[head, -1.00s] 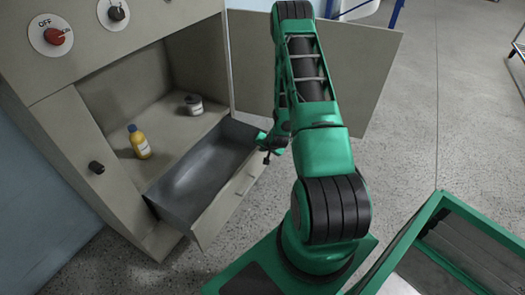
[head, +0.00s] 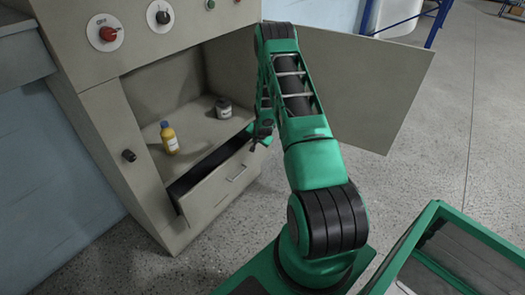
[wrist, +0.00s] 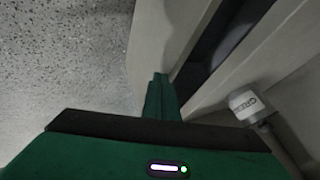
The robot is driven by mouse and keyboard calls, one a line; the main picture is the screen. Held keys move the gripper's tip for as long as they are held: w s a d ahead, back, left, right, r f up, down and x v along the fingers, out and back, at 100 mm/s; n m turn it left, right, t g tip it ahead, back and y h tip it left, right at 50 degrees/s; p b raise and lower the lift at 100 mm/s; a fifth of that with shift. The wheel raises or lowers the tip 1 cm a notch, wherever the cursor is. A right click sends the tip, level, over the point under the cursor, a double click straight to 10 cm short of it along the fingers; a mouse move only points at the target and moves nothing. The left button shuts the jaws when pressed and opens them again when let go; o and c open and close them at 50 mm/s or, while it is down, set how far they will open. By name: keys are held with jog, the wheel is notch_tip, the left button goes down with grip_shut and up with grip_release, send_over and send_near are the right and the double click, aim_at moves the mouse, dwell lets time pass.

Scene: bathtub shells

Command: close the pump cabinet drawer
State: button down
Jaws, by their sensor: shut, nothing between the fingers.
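The pump cabinet (head: 120,72) is grey-beige. Its drawer (head: 222,187) is low in the cabinet and partly open, with a narrow dark gap behind its front. My gripper (head: 262,138) is at the drawer front's right end in the head view. In the wrist view my gripper's fingers (wrist: 160,90) are together and empty, close against the drawer front; exact contact is hard to see.
A yellow bottle (head: 169,140) and a grey jar (head: 223,108) stand on the shelf above the drawer; the jar also shows in the wrist view (wrist: 248,104). The cabinet door (head: 365,90) stands open at the right. Bare floor lies in front.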

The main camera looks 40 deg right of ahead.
jog(key=w+a, duration=0.1)
jog(key=w, duration=0.8)
jog(key=shift+a+r, duration=0.15)
jog(key=shift+a, duration=0.25)
jog(key=shift+w+a, duration=0.1)
jog(key=s, duration=0.5)
jog(key=shift+d+r, duration=0.3)
jog(key=shift+d, duration=0.1)
jog(key=v, duration=0.9)
